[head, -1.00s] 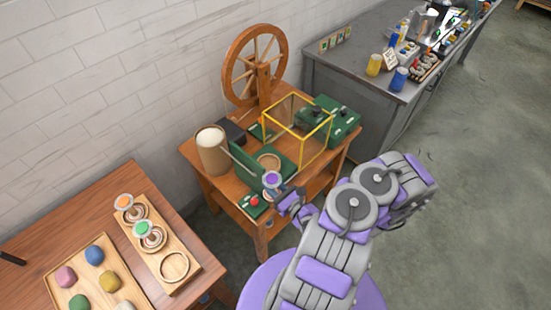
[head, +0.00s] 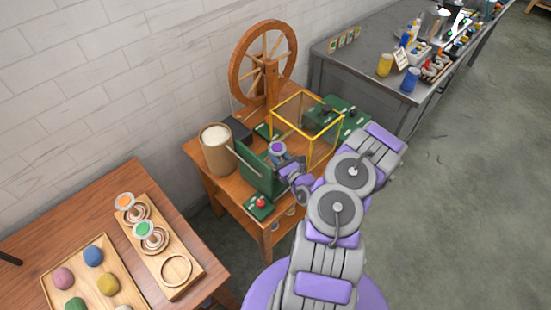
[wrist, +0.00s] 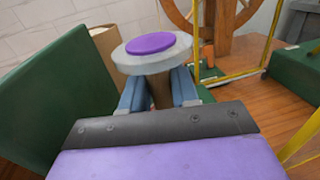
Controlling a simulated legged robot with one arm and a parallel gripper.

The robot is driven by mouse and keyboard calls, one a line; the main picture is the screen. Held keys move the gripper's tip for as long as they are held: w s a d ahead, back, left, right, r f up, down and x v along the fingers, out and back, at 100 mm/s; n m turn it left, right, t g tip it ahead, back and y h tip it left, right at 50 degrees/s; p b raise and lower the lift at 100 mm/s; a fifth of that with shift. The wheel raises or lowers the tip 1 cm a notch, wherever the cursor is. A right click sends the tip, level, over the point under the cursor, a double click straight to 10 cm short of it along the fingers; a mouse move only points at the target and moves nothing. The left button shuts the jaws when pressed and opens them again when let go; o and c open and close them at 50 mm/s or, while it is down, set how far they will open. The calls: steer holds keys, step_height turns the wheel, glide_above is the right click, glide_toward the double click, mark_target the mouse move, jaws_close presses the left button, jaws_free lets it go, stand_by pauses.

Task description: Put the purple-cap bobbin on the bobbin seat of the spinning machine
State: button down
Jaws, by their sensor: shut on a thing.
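The purple-cap bobbin (head: 278,147) is held upright in my gripper (head: 287,161), over the green spinning machine (head: 255,176). In the wrist view the bobbin's purple cap (wrist: 151,43) and pale flange are close up, with the blue fingers (wrist: 158,90) shut on its shaft below. The machine's green panel (wrist: 45,105) stands left of the bobbin there. The bobbin seat is hidden behind my gripper and the bobbin, so I cannot tell whether the bobbin touches it.
A yellow frame (head: 308,121) stands right beside my gripper. A cream-topped container (head: 217,152) is left of the machine, and a wooden wheel (head: 264,62) is behind. A red button (head: 261,202) sits in front. Orange-cap (head: 125,201) and green-cap (head: 143,229) bobbins stand on a wooden rack (head: 190,264).

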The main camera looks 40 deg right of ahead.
steer(key=shift+w+d+f, duration=0.1)
steer(key=shift+w+d, duration=0.15)
steer(key=shift+w, duration=0.3)
steer(key=shift+w+d+f, duration=0.1)
steer(key=shift+w+d, duration=0.15)
steer(key=shift+w, duration=0.25)
steer(key=shift+f+b, duration=0.8)
steer(key=shift+f, duration=0.9)
steer(key=c, duration=0.8)
jaws_free()
steer(key=shift+c, duration=0.2)
steer(key=s+a+p, duration=0.1)
steer(key=s+p, duration=0.2)
steer(key=s, duration=0.9)
steer(key=shift+a, duration=0.15)
